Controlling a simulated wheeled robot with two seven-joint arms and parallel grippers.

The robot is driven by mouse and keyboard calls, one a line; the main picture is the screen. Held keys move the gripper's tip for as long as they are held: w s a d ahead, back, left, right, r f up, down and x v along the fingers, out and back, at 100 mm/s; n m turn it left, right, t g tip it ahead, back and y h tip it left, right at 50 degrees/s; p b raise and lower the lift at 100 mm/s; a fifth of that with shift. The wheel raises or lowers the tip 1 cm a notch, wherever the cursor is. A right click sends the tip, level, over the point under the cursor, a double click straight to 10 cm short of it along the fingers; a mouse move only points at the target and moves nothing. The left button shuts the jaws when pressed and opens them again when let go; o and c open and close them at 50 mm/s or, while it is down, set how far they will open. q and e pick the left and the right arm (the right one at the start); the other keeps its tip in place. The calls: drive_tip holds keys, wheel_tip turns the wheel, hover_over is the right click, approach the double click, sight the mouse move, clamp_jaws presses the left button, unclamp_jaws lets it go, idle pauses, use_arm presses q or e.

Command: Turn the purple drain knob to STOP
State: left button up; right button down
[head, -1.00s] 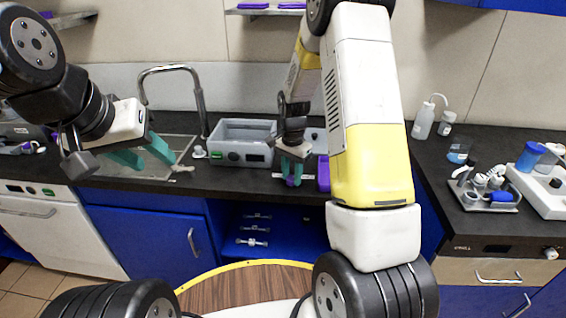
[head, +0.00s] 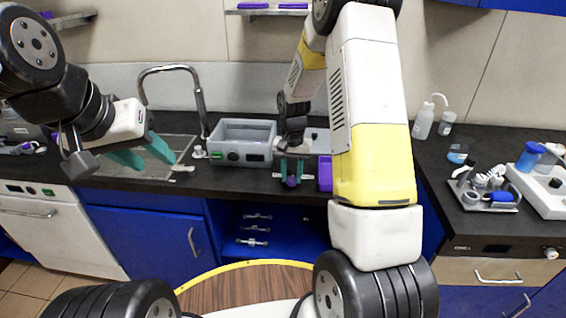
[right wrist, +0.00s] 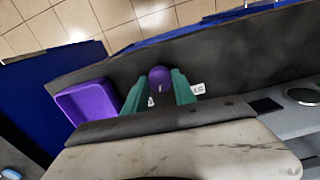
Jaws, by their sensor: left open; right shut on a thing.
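The purple drain knob (head: 291,181) is at the front edge of the dark counter, below the grey basin (head: 243,143). My right gripper (head: 291,174) is shut on it, with one teal finger on each side. In the right wrist view the round knob (right wrist: 159,77) sits between the fingertips of the right gripper (right wrist: 159,88). White labels lie on both sides of it, partly covered by the fingers; I cannot read which is STOP. My left gripper (head: 150,158) is open and empty above the sink area at the left.
A purple tray (right wrist: 88,103) stands close beside the right gripper; it also shows in the head view (head: 325,173). A curved tap (head: 172,70) rises behind the left gripper. Bottles (head: 423,121) and small lab items stand on the right counter.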

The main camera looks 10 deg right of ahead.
sight(292, 178)
drive_tip(key=n, duration=0.6)
drive_tip(key=shift+n, duration=0.3)
drive_tip(key=n, duration=0.5)
drive_tip(key=shift+n, duration=0.3)
drive_tip(key=c, duration=1)
unclamp_jaws()
wheel_tip(292, 178, up, 7)
drive_tip(key=shift+r, duration=0.4)
